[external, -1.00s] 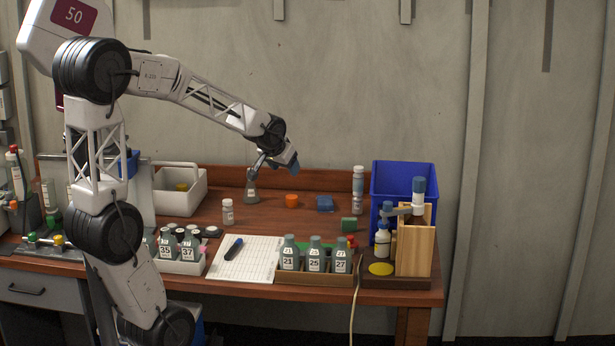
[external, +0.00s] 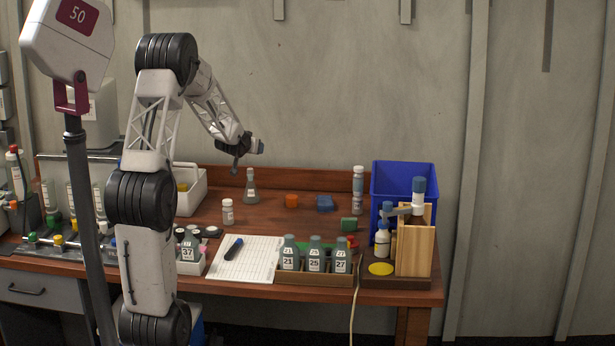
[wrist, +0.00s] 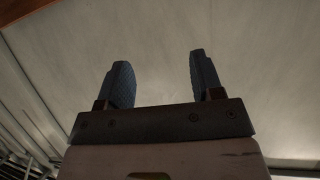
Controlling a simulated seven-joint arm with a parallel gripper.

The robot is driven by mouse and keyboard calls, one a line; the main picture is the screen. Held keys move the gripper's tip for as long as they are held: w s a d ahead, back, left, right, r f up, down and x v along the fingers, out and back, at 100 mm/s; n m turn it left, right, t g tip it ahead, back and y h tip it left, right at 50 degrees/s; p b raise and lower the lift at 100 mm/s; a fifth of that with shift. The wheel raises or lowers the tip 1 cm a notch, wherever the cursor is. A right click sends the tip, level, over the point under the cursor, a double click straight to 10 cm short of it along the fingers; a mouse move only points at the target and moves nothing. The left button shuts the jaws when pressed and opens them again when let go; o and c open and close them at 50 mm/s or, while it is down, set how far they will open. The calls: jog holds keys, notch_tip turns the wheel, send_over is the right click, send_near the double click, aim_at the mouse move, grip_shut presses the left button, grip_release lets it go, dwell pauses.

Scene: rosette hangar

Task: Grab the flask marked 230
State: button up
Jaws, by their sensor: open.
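A small grey conical flask (external: 250,187) stands upright on the back of the wooden bench; any marking on it is too small to read. My gripper (external: 261,147) is above the flask and a little to its right in the picture, apart from it, with its blue fingers pointing sideways. In the wrist view my gripper (wrist: 158,80) is open and empty, with two blue ridged fingers spread against a plain pale wall. The flask does not show in the wrist view.
Grey bottles marked 21, 25 and 27 (external: 315,262) stand in a rack at the front. A notepad (external: 243,262) with a pen lies beside it. A small white bottle (external: 228,211) stands in front of the flask. A blue bin (external: 403,178) stands at right, a white caddy (external: 192,200) at left.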

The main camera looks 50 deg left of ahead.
jog(key=shift+y, duration=0.3)
jog(key=a, duration=0.1)
jog(key=a+f, duration=0.1)
jog(key=a, duration=0.2)
jog(key=shift+s+a+f, duration=0.15)
jog(key=shift+a+f, duration=0.1)
jog(key=shift+f, duration=0.05)
jog(key=shift+f, duration=0.1)
send_near(257, 170)
jog(key=x, duration=0.5)
jog(key=shift+f, duration=0.2)
jog(key=shift+w+a+f, duration=0.1)
jog(key=shift+w+a, duration=0.3)
jog(key=shift+w, duration=0.1)
jog(key=shift+w+a+f, duration=0.1)
jog(key=shift+w+a, duration=0.05)
jog(key=shift+w, duration=0.05)
jog(key=shift+x, duration=2.85)
